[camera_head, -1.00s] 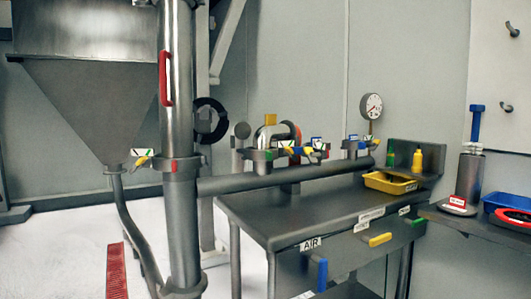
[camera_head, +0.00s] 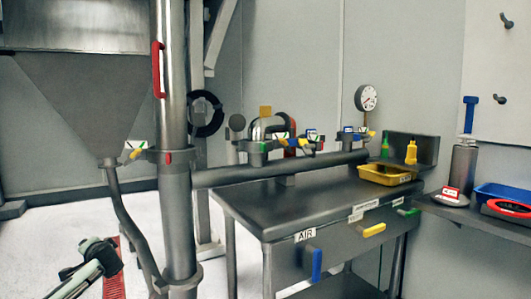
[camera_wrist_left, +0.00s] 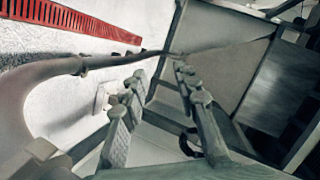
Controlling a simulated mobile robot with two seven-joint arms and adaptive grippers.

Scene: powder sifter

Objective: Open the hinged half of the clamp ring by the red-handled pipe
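The red-handled pipe (camera_head: 171,100) stands upright left of centre in the head view, with its red handle (camera_head: 157,70) on the upper part. The clamp ring (camera_head: 180,155) sits around this pipe below the handle, with a small red tab at its front; it looks closed. A small label and a yellow-green lever (camera_head: 134,150) are at its left side. My left gripper (camera_wrist_left: 158,73) has its two fingers apart and nothing between them in the left wrist view. My left arm shows low at left in the head view, below and left of the ring. My right gripper is not visible.
A hopper (camera_head: 80,100) with a curved outlet pipe (camera_head: 128,215) stands left of the red-handled pipe. A horizontal pipe (camera_head: 270,172) runs right over a dark table (camera_head: 290,205). A red floor grate (camera_head: 114,280) lies behind my left arm. White floor (camera_head: 60,215) at left is open.

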